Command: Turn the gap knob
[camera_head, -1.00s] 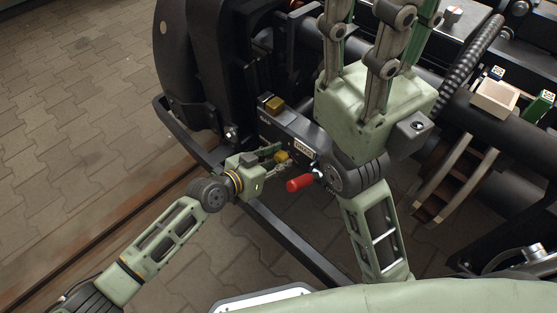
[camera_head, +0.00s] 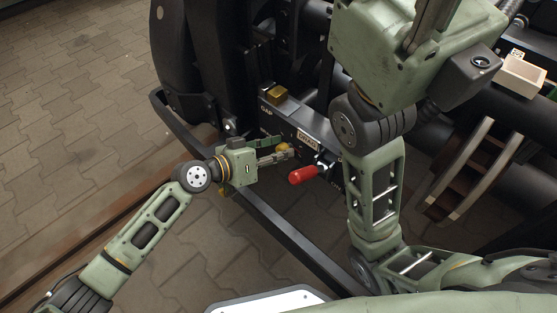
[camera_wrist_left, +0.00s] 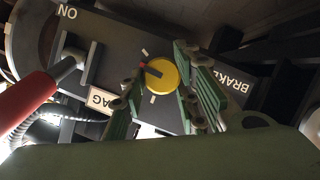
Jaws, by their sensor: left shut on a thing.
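In the left wrist view the knob (camera_wrist_left: 162,75) has a round yellow face with a dark and red pointer towards the left. My left gripper (camera_head: 276,153) reaches it from the left and is shut on it, with its green fingers (camera_wrist_left: 165,98) on either side. My right gripper (camera_head: 415,50) shows only as a green body and part of a finger at the top; its fingertips are out of view.
A red-handled lever (camera_head: 303,175) stands out just right of the knob; its handle (camera_wrist_left: 28,103) fills the left wrist view's left edge. A black bar (camera_head: 285,230) runs below. Paving is open at left.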

